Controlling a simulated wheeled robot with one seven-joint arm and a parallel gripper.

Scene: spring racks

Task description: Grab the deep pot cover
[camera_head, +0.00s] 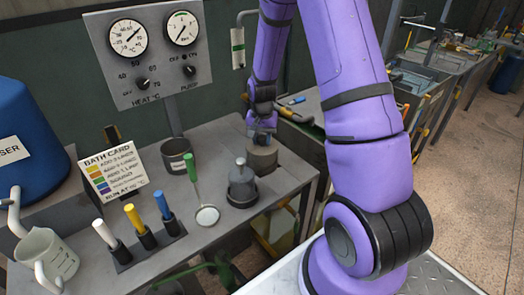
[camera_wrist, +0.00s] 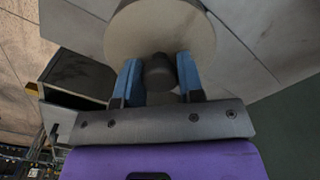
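A round brownish-beige cover (camera_head: 263,158) lies at the back right of the grey bench, directly under my gripper (camera_head: 262,130). In the wrist view the round cover (camera_wrist: 125,35) fills the top middle, with a dark knob (camera_wrist: 160,72) standing on it. In that view the two blue fingers of my gripper (camera_wrist: 160,80) stand on either side of the knob, very close to it. I cannot tell whether they press on it. A grey domed cover with a knob (camera_head: 242,184) stands nearer on the bench, away from the gripper.
A mug (camera_head: 177,156), a green-handled round tool (camera_head: 207,215) and a rack of coloured handles (camera_head: 142,240) stand left of the covers. A gauge panel (camera_head: 155,50) stands behind. The bench's right edge is close beside the brownish cover.

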